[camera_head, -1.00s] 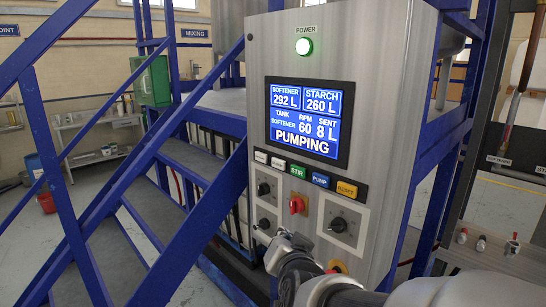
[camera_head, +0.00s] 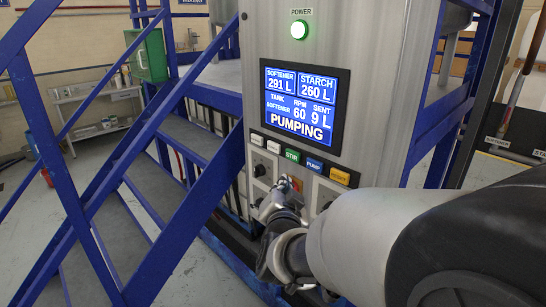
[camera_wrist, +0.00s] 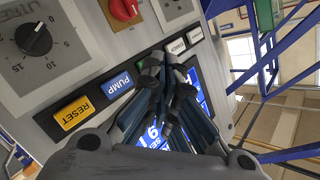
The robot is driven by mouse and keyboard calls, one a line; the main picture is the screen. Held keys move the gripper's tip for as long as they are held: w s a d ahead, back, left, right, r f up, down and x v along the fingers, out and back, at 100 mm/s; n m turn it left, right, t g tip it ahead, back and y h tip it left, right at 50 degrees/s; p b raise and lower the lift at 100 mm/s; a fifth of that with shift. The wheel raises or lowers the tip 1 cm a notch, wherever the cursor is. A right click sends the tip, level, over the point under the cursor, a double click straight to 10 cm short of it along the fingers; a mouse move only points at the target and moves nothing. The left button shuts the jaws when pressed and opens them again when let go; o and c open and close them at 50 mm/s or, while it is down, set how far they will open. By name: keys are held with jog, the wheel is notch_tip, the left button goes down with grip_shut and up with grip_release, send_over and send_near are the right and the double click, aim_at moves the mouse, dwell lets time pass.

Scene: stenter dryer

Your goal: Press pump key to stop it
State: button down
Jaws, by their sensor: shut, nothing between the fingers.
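The blue PUMP key (camera_head: 313,165) is in the key row under the control panel's screen, between the green STIR key (camera_head: 291,156) and the yellow RESET key (camera_head: 340,176). The screen (camera_head: 299,106) reads PUMPING, 60 RPM and SENT 9 L. My gripper (camera_head: 268,203) is shut and empty, below the key row and left of the PUMP key. In the wrist view, the PUMP key (camera_wrist: 117,86) shows clear, just left of my gripper's fingertips (camera_wrist: 168,75). The fingers cover most of the STIR key and part of the screen. I see no contact with the PUMP key.
A red knob (camera_wrist: 124,8) and a black dial (camera_wrist: 33,39) stand out from the panel near the keys. Two white keys (camera_wrist: 186,40) end the row. Blue stair rails (camera_head: 95,205) stand left of the panel. A green power lamp (camera_head: 299,30) is lit.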

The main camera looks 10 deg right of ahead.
aim_at(306, 167)
jog(key=w+d+b, duration=0.1)
jog(key=w+d, duration=0.3)
jog(key=d, duration=0.2)
jog(key=shift+w+b, duration=0.2)
jog(key=shift+b, duration=0.1)
jog(key=shift+d, duration=0.15)
dwell(1.1)
jog(key=shift+w+d+b, duration=0.25)
jog(key=shift+b, duration=0.3)
jog(key=shift+w+d+b, duration=0.3)
jog(key=shift+d+b, duration=0.05)
jog(key=shift+d, duration=0.1)
dwell(0.8)
jog(key=shift+a, duration=0.1)
jog(key=shift+s+a, duration=0.55)
jog(key=shift+a, duration=0.1)
